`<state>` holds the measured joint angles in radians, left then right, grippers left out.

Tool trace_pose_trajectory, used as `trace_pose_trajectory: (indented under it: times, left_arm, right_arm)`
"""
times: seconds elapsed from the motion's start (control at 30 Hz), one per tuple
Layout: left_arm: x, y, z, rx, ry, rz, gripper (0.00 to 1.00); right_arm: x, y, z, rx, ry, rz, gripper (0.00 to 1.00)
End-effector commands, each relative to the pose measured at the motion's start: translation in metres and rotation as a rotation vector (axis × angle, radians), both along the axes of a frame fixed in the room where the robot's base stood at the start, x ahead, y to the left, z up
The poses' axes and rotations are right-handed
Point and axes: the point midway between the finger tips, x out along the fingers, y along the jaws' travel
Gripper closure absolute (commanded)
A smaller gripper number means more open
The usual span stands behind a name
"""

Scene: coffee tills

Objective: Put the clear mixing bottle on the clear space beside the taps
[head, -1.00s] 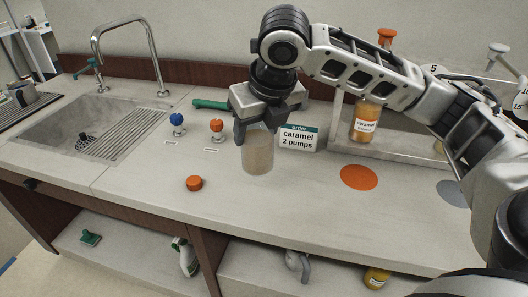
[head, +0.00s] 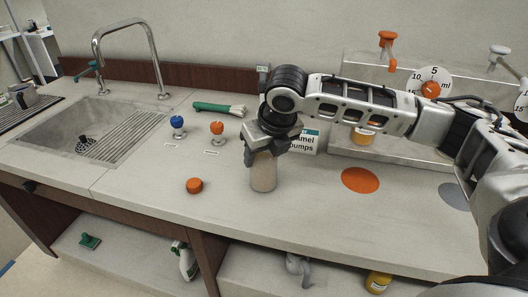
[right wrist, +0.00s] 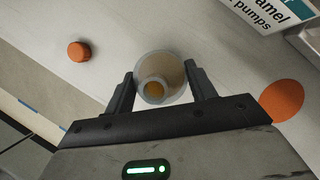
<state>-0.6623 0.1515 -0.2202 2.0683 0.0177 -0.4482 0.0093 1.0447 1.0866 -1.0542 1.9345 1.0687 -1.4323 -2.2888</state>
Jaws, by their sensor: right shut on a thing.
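The clear mixing bottle (head: 263,174) is a translucent, upright bottle with a pale beige tint. My right gripper (head: 264,153) is shut on its upper part, above or on the counter right of the taps; I cannot tell whether its base touches. In the right wrist view the bottle (right wrist: 172,70) sits between the two fingers, with an amber spot in its round mouth. The blue-knobbed tap (head: 177,121) and the orange-knobbed tap (head: 217,128) stand left of the bottle, apart from it. My left gripper is not in view.
An orange cap (head: 194,185) lies on the counter in front of the taps. A green-handled brush (head: 212,107) lies behind them. A caramel order card (head: 304,142) stands behind my gripper, partly hidden. An orange disc (head: 360,180) marks the counter at right. The sink (head: 90,130) is at left.

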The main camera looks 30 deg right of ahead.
Motion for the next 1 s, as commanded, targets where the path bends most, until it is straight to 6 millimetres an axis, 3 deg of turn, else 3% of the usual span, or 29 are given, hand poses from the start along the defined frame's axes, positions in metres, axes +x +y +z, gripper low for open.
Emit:
trace_pose_trajectory:
  times: [0.1,0.13,0.2,0.57,1.0]
  left_arm:
    - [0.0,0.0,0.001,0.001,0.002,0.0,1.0]
    - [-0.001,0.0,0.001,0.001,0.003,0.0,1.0]
    - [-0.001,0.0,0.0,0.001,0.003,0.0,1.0]
    - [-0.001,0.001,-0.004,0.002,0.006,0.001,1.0]
    - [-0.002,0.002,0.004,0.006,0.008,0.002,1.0]
  right_arm:
    - [0.0,0.0,-0.001,0.0,0.0,-0.001,0.75]
    - [0.0,0.0,-0.003,0.0,0.002,0.0,0.42]
    - [0.0,0.0,-0.003,0.0,0.001,0.0,0.23]
    - [0.0,0.0,0.002,0.001,-0.002,0.0,0.23]
    - [-0.031,0.003,0.081,0.001,-0.004,0.0,0.23]
